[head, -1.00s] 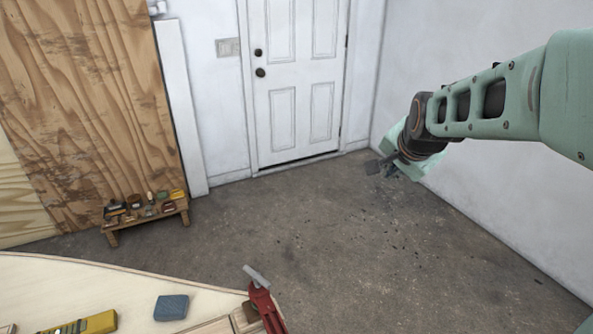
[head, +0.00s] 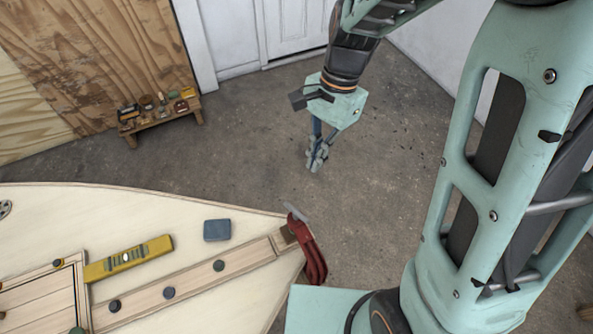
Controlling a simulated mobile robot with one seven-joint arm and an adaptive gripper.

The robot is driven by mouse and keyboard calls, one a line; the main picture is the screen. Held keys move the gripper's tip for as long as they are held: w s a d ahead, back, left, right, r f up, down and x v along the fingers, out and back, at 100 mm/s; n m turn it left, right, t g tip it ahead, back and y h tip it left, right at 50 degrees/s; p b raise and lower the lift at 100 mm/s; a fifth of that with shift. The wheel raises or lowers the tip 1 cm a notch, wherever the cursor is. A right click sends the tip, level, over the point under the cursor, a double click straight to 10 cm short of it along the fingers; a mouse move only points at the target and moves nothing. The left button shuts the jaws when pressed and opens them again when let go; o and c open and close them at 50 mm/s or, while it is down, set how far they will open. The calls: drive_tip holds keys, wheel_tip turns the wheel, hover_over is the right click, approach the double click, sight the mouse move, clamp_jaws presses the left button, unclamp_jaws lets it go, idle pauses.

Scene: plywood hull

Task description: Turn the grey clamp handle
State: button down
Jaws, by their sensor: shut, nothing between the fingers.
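The red clamp (head: 311,257) is fixed at the pointed right end of the pale plywood hull (head: 150,207). Its grey handle (head: 296,211) is a short bar at the clamp's top, lying at a slant. My gripper (head: 316,168) hangs above the floor, beyond the clamp and a little to its right in the picture. It points downward, its fingers are shut, and it holds nothing. It is apart from the handle.
A blue-grey block (head: 217,230) and a yellow level (head: 129,259) lie on the hull. A small wooden bench (head: 163,122) with several items stands by the plywood wall. The floor around my gripper is clear. A white door (head: 297,28) is at the back.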

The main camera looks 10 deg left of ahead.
sight(296, 213)
drive_tip(key=s+a+f+p, duration=0.1)
drive_tip(key=s+a+f, duration=0.2)
drive_tip(key=f, duration=0.4)
drive_tip(key=shift+s+a, duration=0.2)
drive_tip(key=shift+s, duration=0.7)
drive_tip(key=shift+a+n+h, duration=0.3)
drive_tip(key=shift+a+n, duration=0.05)
drive_tip(key=shift+n, duration=0.75)
